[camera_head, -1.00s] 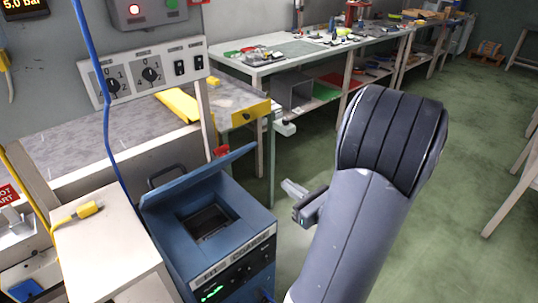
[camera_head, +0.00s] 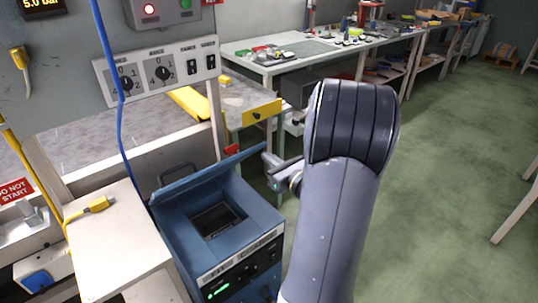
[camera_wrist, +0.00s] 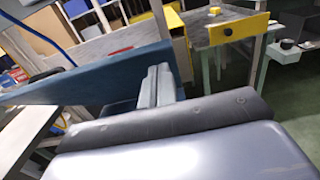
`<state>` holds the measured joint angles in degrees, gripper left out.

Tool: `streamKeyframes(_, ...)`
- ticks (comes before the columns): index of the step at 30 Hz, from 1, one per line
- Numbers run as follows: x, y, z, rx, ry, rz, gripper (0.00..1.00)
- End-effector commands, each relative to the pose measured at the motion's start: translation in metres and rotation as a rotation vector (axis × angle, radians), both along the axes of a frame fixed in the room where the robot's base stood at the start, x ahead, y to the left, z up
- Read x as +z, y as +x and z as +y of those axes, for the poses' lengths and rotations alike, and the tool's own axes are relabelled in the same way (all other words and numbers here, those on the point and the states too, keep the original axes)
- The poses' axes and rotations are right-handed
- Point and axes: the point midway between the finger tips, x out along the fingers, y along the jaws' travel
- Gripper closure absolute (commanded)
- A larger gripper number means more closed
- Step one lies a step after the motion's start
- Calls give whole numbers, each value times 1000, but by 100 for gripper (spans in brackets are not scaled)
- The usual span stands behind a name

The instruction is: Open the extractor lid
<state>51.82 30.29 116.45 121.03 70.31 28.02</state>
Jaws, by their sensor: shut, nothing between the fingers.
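The extractor is a blue box (camera_head: 262,222) with a dark square opening (camera_head: 217,220) in its top and a panel with a green display in front. Its blue lid (camera_head: 200,180) stands raised and tilted above the opening, with a dark handle behind it. My gripper (camera_head: 268,160) is shut and empty, just right of the lid's upper right end. In the wrist view the lid (camera_wrist: 75,85) spans the left, and my gripper's fingers (camera_wrist: 157,78) are at its right end. I cannot tell whether they touch it.
A white cabinet (camera_head: 115,235) with a yellow plug (camera_head: 92,207) stands left of the extractor. A blue cable (camera_head: 110,90) hangs in front of a switch panel (camera_head: 160,72). Workbenches (camera_head: 275,62) line the back. The green floor on the right is open.

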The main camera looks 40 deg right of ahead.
Motion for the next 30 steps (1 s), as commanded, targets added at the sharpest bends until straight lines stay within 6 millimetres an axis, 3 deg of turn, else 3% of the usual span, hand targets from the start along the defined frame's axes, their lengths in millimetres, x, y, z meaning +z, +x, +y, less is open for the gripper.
streamKeyframes(20,12,9,0,0,0,12,100)
streamKeyframes(30,45,34,2,3,-7,112,100)
